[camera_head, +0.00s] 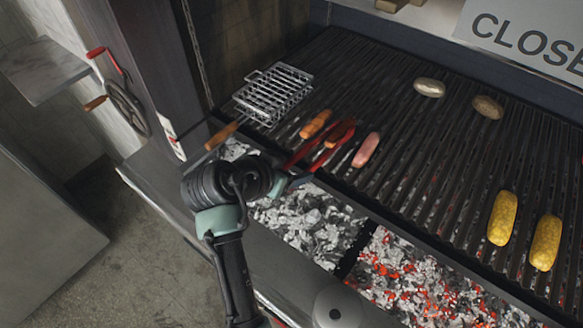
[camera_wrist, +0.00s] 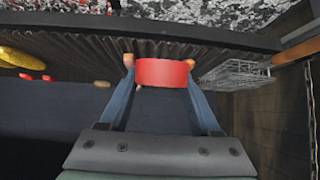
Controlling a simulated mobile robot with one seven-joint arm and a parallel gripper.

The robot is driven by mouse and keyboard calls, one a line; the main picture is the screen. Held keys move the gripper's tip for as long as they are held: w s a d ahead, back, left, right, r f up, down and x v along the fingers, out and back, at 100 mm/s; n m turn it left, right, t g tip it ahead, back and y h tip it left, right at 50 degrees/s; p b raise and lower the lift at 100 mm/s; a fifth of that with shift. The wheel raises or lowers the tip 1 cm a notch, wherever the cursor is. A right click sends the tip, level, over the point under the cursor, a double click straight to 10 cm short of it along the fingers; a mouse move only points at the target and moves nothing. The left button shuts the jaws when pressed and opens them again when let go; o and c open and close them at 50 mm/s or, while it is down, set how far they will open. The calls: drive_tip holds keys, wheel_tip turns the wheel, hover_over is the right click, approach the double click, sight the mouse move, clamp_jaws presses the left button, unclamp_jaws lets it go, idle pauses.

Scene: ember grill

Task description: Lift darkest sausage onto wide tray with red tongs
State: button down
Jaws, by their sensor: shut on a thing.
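My gripper (camera_head: 284,181) is shut on the red tongs (camera_head: 320,157), over the near edge of the grill. Their red body (camera_wrist: 162,73) fills the space between my fingers in the wrist view. The tong arms reach to the darkest sausage (camera_head: 341,129), a brown-red one, and their tips appear to lie along its two sides. I cannot tell whether they grip it or whether it is off the bars. An orange-brown sausage (camera_head: 315,124) lies to its left and a pink sausage (camera_head: 366,150) to its right. No wide tray is clearly visible.
A wire grill basket (camera_head: 272,95) stands close left of the sausages. Two potatoes (camera_head: 429,87) and two corn cobs (camera_head: 503,218) lie farther right on the grate. Coals (camera_head: 310,222), glowing on the right, lie below the front edge. A dark post (camera_head: 150,60) stands at the left.

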wheel_tip(320, 180, up, 10)
drive_tip(key=p, duration=0.6)
drive_tip(key=shift+f+p, duration=0.25)
drive_tip(key=shift+p, duration=0.1)
drive_tip(key=s+a+t+h+b, duration=0.4)
drive_tip(key=s+a, duration=1.1)
drive_tip(key=s, duration=0.4)
drive_tip(key=shift+s+a+t+b, duration=0.25)
drive_tip(key=shift+a+t+b, duration=0.1)
drive_tip(key=shift+t+b, duration=0.35)
drive_tip(key=shift+r, duration=0.1)
